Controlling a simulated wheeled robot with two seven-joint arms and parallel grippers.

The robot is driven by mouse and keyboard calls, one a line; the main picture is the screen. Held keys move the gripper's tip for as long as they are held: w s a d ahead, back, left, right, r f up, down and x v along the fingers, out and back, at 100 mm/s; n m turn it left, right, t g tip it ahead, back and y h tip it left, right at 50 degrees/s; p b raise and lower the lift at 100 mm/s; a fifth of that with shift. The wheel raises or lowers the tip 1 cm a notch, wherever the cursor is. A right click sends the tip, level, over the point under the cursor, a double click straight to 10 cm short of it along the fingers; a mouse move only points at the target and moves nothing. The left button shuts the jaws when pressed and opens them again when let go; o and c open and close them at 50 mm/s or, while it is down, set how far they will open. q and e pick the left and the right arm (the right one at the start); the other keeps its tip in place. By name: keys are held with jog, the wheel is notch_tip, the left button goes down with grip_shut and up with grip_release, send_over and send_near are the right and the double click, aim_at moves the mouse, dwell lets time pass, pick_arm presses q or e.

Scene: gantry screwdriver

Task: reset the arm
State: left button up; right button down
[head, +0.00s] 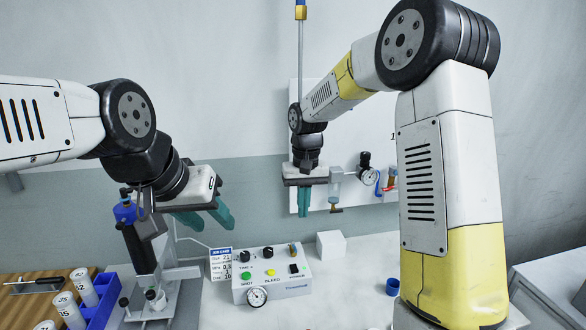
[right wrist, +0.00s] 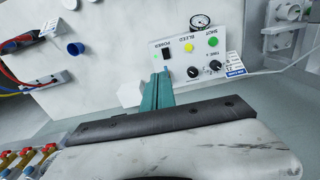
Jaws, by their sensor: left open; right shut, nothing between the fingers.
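My left gripper (head: 207,216) comes in from the left with its teal fingers apart, empty, just right of a dark tool with a blue top (head: 138,245) on a metal stand. I cannot tell whether the gripper touches the tool. My right gripper (head: 304,202) hangs with its teal fingers together and pointing down, in front of the white back panel and above the bench. It is also seen in the right wrist view (right wrist: 157,92), with nothing held.
A control box (head: 272,277) with knobs, buttons and a gauge sits on the bench, with a white block (head: 330,244) beside it. A blue cup (head: 393,287) stands further right. A blue rack (head: 100,300) with white bottles is at lower left. A thin vertical rod (head: 301,60) rises behind my right arm.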

jog(key=s+d+r+t+y, duration=0.1)
jog(key=s+d+r+t, duration=0.2)
jog(key=s+d+r, duration=0.65)
jog(key=s+d+r+m+t, duration=0.1)
jog(key=s+d+r+t, duration=0.1)
jog(key=s, duration=1.2)
jog(key=shift+r+t+y, duration=0.4)
jog(key=shift+t, duration=0.1)
